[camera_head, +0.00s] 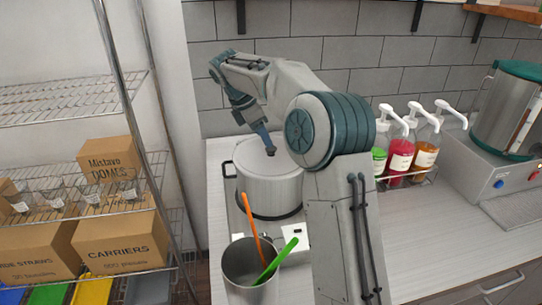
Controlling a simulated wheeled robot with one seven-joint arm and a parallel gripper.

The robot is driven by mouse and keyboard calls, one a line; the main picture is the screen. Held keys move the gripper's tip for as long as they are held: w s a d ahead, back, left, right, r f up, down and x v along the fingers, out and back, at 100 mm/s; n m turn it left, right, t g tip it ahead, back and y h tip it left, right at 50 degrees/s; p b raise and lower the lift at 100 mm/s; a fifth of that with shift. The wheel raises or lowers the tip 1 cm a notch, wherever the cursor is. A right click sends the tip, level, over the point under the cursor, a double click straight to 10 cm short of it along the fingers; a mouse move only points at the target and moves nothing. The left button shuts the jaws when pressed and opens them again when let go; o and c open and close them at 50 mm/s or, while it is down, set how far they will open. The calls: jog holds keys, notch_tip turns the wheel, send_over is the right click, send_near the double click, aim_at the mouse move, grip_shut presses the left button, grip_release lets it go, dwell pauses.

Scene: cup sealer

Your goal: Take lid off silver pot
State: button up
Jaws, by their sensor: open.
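The silver pot (268,197) stands on the light counter, with a dark handle showing on its left side. Its flat silver lid (256,160) sits on top of it. My gripper (270,152) is open above the lid, near its middle. My arm crosses the right part of the pot and hides it. I cannot tell whether the fingertips touch the lid or whether a knob is between them.
A metal container (247,268) with an orange and a green utensil stands in front of the pot. Syrup pump bottles (400,157) and a large machine (507,110) are to the right. A wire shelf with cardboard boxes (122,240) is at left. A tiled wall is behind.

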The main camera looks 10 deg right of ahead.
aim_at(271, 148)
jog(key=x, duration=0.2)
jog(key=p+x, duration=0.1)
jog(key=x, duration=0.1)
jog(key=shift+s+d, duration=0.2)
jog(key=shift+s, duration=0.05)
jog(key=shift+w+d+f, duration=0.1)
jog(key=shift+f, duration=0.25)
jog(key=c, duration=1.2)
jog(key=shift+r, duration=0.15)
